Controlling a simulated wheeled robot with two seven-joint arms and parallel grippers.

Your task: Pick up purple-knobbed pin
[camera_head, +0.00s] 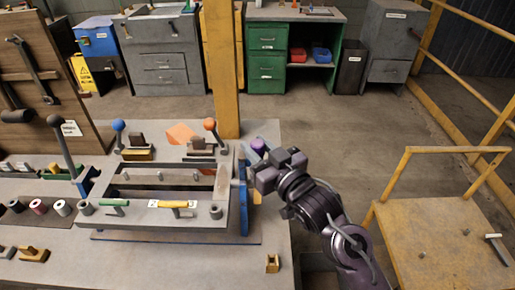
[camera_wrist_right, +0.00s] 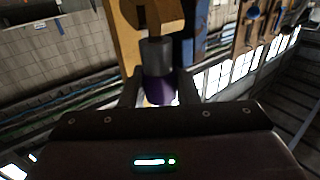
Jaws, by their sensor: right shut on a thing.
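The purple-knobbed pin shows its purple knob (camera_head: 258,145) at my right gripper (camera_head: 257,159), beside the right end of the grey fixture (camera_head: 235,213) on the bench. In the right wrist view the purple knob (camera_wrist_right: 159,91) sits between the two fingers of my right gripper (camera_wrist_right: 159,88), which is shut on it. The pin's grey cylindrical part (camera_wrist_right: 157,54) extends beyond the fingertips towards a tan block (camera_wrist_right: 155,14). I cannot tell whether the pin touches that block. My left gripper is not in view.
A yellow post (camera_head: 222,75) rises behind the fixture. Levers with a blue knob (camera_head: 118,125) and an orange knob (camera_head: 210,124) stand at its back. A small brass-coloured block (camera_head: 272,263) lies on the bench (camera_head: 265,225) near its right edge. A yellow-railed platform (camera_head: 440,235) is at the right.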

